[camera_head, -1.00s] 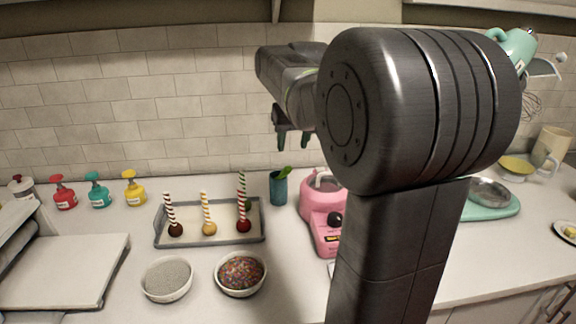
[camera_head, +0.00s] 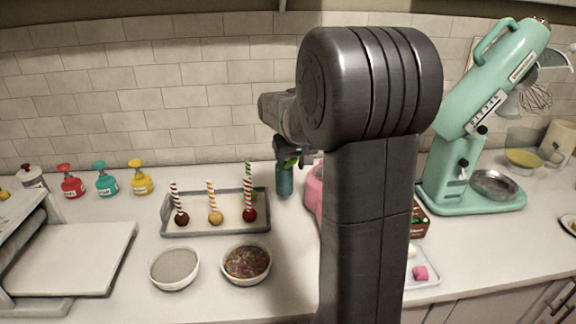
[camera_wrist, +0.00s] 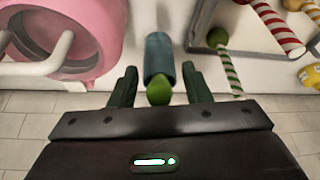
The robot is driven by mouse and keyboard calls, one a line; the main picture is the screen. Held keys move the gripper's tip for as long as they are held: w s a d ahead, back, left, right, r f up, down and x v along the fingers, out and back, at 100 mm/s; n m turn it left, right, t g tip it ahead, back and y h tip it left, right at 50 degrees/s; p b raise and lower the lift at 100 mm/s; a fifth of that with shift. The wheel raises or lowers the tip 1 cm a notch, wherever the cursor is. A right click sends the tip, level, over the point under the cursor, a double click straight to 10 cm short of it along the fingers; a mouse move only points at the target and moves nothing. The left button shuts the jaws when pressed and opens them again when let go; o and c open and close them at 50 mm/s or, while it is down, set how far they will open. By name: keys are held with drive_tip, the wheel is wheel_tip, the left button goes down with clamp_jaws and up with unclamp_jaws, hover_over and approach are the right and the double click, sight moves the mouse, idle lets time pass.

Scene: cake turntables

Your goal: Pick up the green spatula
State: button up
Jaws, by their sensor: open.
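The green spatula (camera_head: 291,162) stands in a teal cup (camera_head: 284,181) on the counter, right of the grey tray. Only its green head shows above the cup. In the wrist view the green head (camera_wrist: 159,91) lies between the two fingers of my gripper (camera_wrist: 160,86), with the teal cup (camera_wrist: 159,55) just beyond. The fingers are apart, with a gap on each side of the head. In the head view my gripper (camera_head: 291,152) is at the cup's top and partly hides the spatula.
The grey tray (camera_head: 176,228) with striped-stick cake pops is close left of the cup. A pink machine (camera_head: 314,190) is close on the right, partly behind my arm. Two bowls, of grey (camera_head: 174,268) and coloured (camera_head: 247,263) sprinkles, stand in front. A mint mixer (camera_head: 490,110) stands far right.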

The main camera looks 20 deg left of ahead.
drive_tip(key=shift+w+a+f, duration=0.2)
drive_tip(key=shift+f, duration=0.3)
clamp_jaws()
